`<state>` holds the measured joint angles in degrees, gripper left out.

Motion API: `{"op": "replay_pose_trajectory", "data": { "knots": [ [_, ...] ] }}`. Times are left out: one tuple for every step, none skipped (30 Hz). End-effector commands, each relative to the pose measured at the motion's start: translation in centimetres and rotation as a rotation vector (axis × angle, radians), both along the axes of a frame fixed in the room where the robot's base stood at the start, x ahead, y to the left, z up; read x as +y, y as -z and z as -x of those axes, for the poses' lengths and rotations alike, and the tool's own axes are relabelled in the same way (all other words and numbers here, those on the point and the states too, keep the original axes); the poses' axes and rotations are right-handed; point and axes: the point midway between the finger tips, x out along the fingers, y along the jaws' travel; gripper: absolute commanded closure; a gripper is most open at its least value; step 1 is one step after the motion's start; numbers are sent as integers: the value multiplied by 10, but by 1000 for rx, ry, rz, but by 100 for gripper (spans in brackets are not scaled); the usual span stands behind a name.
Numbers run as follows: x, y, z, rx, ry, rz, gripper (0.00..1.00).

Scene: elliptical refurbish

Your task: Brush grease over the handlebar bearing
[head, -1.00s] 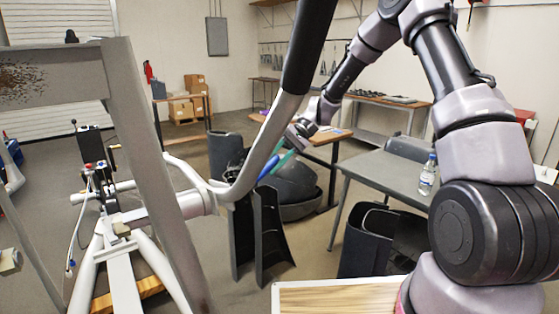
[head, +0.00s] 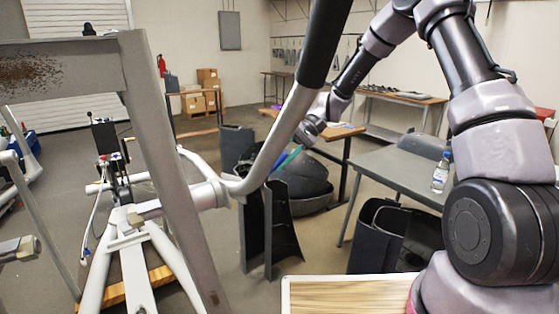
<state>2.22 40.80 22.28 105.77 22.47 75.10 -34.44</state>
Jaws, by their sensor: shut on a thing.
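The pale metal handlebar (head: 283,128) rises from the frame to a black grip (head: 325,42) at the top. Its lower end bends to the tube joint (head: 207,194), where the bearing seems to be; I cannot make out the bearing surface or any grease. My gripper (head: 301,141) is at the far side of the handlebar, partly hidden by it. It is shut on a thin teal brush (head: 290,156) that slants down to the left. The brush's lower end is hidden behind the handlebar, so I cannot tell whether it touches anything.
An upright grey beam (head: 165,170) stands close in front on the left. Dark curved panels (head: 268,225) stand behind the handlebar. A grey table (head: 400,172) with a bottle (head: 441,173) is on the right. A wooden-topped surface (head: 350,296) lies at the bottom.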

Motion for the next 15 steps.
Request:
{"op": "replay_pose_trajectory", "data": {
  "knots": [
    [1, 0, 1, 0, 0, 0, 100],
    [1, 0, 1, 0, 0, 0, 100],
    [2, 0, 1, 1, -1, 0, 100],
    [3, 0, 2, 1, -1, 0, 100],
    [3, 0, 2, 1, -1, 0, 100],
    [4, 0, 3, 1, -1, 0, 100],
    [4, 0, 3, 1, -1, 0, 100],
    [5, 0, 3, 1, -1, 0, 100],
    [5, 0, 4, 0, -1, -1, 100],
    [6, 0, 4, 0, -1, -1, 100],
    [7, 0, 4, 0, -1, -1, 100],
    [7, 0, 5, 0, -1, -1, 100],
    [8, 0, 5, 0, -2, 0, 100],
    [8, 0, 5, 0, -2, 0, 100],
    [9, 0, 6, 0, -2, 0, 100]
  ]
}}
